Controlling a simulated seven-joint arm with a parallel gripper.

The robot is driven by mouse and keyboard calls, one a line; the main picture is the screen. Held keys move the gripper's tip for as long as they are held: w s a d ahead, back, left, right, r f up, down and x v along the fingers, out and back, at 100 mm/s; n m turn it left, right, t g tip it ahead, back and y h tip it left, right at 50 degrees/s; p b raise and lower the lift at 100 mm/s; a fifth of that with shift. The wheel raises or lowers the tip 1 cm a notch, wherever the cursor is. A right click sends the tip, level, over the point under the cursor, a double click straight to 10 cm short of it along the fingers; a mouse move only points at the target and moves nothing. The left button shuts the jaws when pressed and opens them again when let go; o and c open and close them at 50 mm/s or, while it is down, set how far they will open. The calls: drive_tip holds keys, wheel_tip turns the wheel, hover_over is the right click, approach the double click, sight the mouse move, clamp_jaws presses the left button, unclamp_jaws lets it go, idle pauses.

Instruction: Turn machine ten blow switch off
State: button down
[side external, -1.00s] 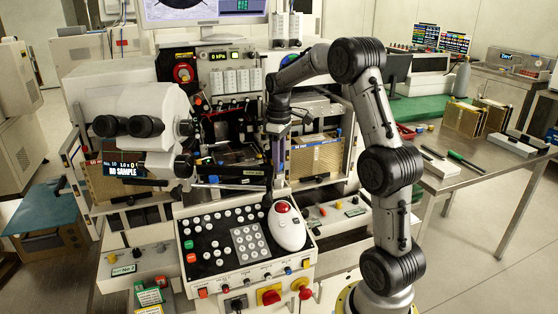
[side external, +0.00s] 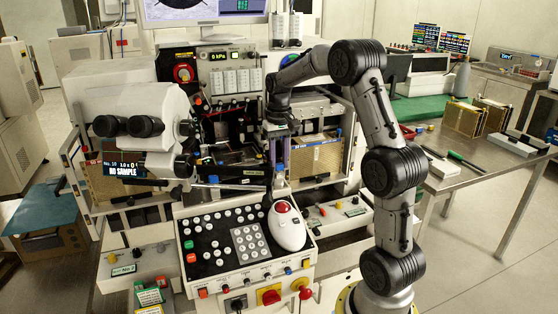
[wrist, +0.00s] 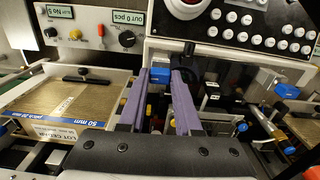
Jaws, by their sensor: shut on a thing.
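Machine ten carries a small "No. 10" display (side external: 128,171) below its eyepieces in the side external view. My gripper (side external: 272,190) points down just behind its white-button control panel (side external: 190,222). In the wrist view the two purple fingers of my gripper (wrist: 161,73) stand a little apart, with a small blue piece (wrist: 160,76) between their tips. A black knob-like part (wrist: 187,50) is beside the right fingertip. The blow switch's label cannot be read in either view, so I cannot tell whether the blue piece is that switch.
A white trackball unit with a red ball (side external: 289,230) sits at the panel's right. A framed tan magazine (side external: 316,155) is right of my gripper. The steel table (side external: 480,175) stands at the right.

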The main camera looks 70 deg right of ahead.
sight(279, 164)
drive_tip(key=shift+r+m, duration=0.1)
drive_tip(key=shift+m, duration=0.2)
drive_tip(key=c, duration=0.6)
unclamp_jaws()
wheel_tip(279, 164, up, 14)
idle(0.6)
